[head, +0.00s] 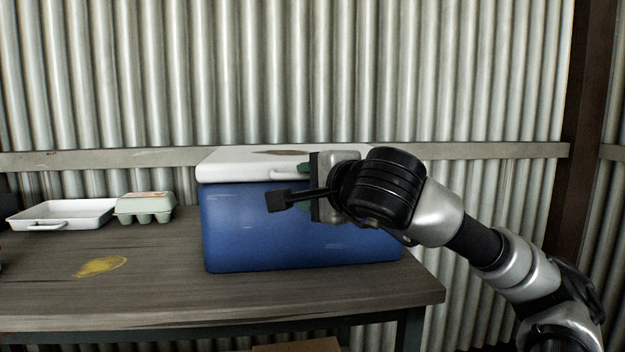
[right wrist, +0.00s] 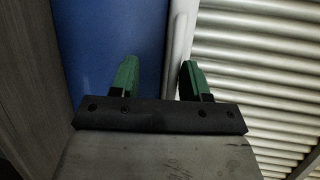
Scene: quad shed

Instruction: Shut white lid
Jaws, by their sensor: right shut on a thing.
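The white lid (head: 240,166) lies about level across the top of the blue cooler box (head: 240,230) on the bench. I see no clear gap between them at the left part of the front. The lid has a white handle (head: 285,174) on its front edge. My right gripper (head: 303,187) is at the front of the box, shut on the lid's front edge or handle; its own body hides the exact contact. In the right wrist view its green fingers (right wrist: 157,78) stand either side of the lid edge (right wrist: 179,45) and box front. My left gripper is not in view.
The wooden bench (head: 150,290) has free room in front of the box. A white tray (head: 85,207) and a pale green egg carton (head: 146,206) stand to the left. A yellow patch (head: 100,266) marks the bench top. A corrugated wall (head: 290,70) stands close behind.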

